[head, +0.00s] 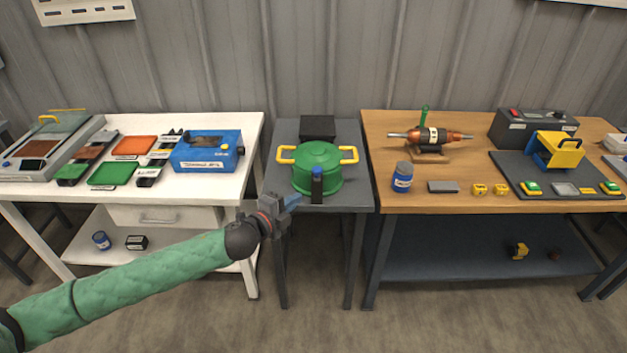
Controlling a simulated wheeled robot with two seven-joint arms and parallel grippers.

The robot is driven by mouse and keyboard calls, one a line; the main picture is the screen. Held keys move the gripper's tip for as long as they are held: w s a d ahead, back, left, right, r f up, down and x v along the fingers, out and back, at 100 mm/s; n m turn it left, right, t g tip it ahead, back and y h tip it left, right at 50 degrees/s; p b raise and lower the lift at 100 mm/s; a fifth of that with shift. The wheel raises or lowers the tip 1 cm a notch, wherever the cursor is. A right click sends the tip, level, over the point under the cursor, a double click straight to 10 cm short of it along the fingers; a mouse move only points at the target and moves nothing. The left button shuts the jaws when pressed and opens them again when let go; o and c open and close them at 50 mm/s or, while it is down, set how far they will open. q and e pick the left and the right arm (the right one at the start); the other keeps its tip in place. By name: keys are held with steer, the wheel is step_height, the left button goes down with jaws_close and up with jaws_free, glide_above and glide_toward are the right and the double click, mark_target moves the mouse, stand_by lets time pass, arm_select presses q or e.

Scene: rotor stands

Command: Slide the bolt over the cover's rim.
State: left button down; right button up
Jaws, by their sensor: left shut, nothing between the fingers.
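The green round cover (318,158) with two yellow side handles sits on the dark grey narrow table in the middle. My left gripper (293,202) is shut and empty, just left of and a little in front of the bolt, near the table's front edge. It appears apart from the bolt. My right gripper is not in view.
A black box (317,128) stands behind the cover. The white table (222,190) on the left holds trays and a blue device (207,151). The wooden table (440,202) on the right holds a rotor (430,137) and a blue jar (402,178).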

mark_target(314, 178)
arm_select(q)
steer(key=shift+w, duration=0.1)
